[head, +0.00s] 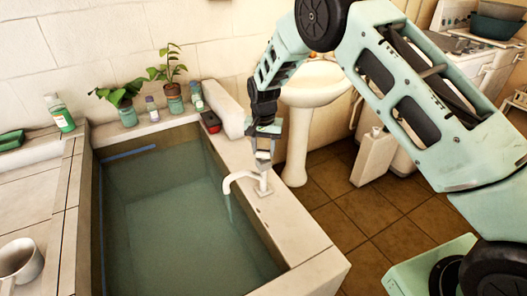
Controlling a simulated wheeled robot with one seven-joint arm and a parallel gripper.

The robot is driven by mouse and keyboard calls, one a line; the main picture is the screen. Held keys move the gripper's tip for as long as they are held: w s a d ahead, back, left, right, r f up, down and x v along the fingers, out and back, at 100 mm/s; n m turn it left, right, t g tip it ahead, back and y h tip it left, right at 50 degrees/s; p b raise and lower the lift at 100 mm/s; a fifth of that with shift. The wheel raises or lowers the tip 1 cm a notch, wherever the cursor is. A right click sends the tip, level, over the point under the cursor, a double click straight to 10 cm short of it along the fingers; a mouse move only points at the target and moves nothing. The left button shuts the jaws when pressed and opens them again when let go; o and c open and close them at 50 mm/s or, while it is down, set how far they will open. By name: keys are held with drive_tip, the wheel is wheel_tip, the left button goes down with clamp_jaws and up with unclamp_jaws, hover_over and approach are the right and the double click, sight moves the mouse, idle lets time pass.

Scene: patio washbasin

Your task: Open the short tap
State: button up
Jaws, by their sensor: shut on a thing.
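The short white tap (240,177) stands on the right rim of the water-filled basin, with its curved spout pointing left over the water. A thin pale streak below the spout looks like running water. My gripper (263,166) points down at the top of the tap, directly above its base. It is shut on the tap's upper part, probably the handle. The fingers hide much of that part, so its exact angle cannot be told.
The basin (315,272) has a broad pale rim. Potted plants (172,88) and small bottles line its back edge, with a red-and-black object (211,122) nearby. A white pedestal sink (314,84) stands behind my arm.

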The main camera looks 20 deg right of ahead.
sight(264, 151)
drive_tip(key=n+b, duration=0.1)
drive_tip(key=n, duration=0.3)
drive_tip(key=shift+n+b, duration=0.4)
drive_tip(key=shift+n, duration=1.3)
drive_tip(key=o, duration=1)
drive_tip(key=shift+r, duration=0.1)
wheel_tip(264, 151, up, 17)
drive_tip(key=b, duration=0.2)
drive_tip(key=shift+r+b, duration=0.15)
drive_tip(key=shift+b, duration=0.2)
